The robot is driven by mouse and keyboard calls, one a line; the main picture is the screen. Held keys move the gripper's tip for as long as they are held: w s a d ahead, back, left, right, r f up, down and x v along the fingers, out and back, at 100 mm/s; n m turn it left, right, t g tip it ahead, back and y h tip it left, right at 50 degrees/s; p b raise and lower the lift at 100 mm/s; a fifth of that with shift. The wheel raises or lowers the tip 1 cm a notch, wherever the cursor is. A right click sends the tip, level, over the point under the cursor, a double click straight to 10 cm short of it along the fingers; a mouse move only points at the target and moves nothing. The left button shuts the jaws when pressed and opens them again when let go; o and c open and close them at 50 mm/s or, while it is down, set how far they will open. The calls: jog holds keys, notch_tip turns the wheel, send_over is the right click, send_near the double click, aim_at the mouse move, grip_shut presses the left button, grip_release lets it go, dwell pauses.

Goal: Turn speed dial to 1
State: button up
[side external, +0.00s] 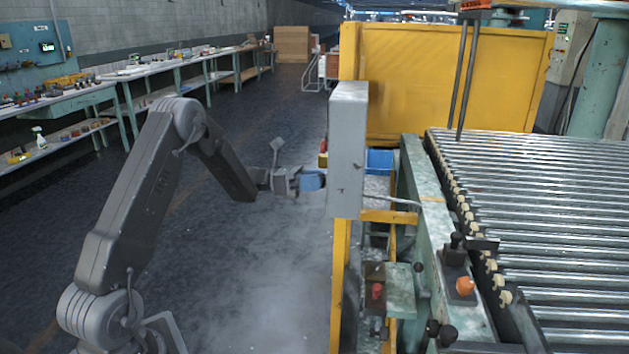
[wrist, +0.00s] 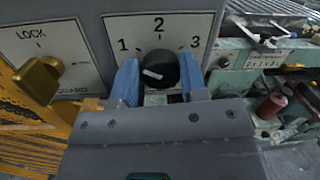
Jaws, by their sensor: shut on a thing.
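The speed dial is a round black knob (wrist: 159,69) with a white mark, on a pale plate (wrist: 178,22) numbered 1, 2 and 3 in an arc. The white mark lies on the knob's left half, towards the 1 side; its exact pointing is hard to tell. My gripper (wrist: 160,80) has its blue fingers on either side of the knob, shut on it. In the side view, my gripper (side external: 313,181) reaches the left face of the grey control box (side external: 348,150); the dial is hidden there.
A brass lock knob (wrist: 39,80) sits on a plate marked LOCK and GUARD, left of the dial. A roller conveyor (side external: 540,200) and green frame (side external: 430,220) stand right of the box. A yellow panel (side external: 440,80) stands behind. The floor at left is open.

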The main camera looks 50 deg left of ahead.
jog(key=o, duration=0.9)
jog(key=v, duration=1.3)
jog(key=shift+s+a, duration=0.25)
jog(key=shift+a, duration=0.05)
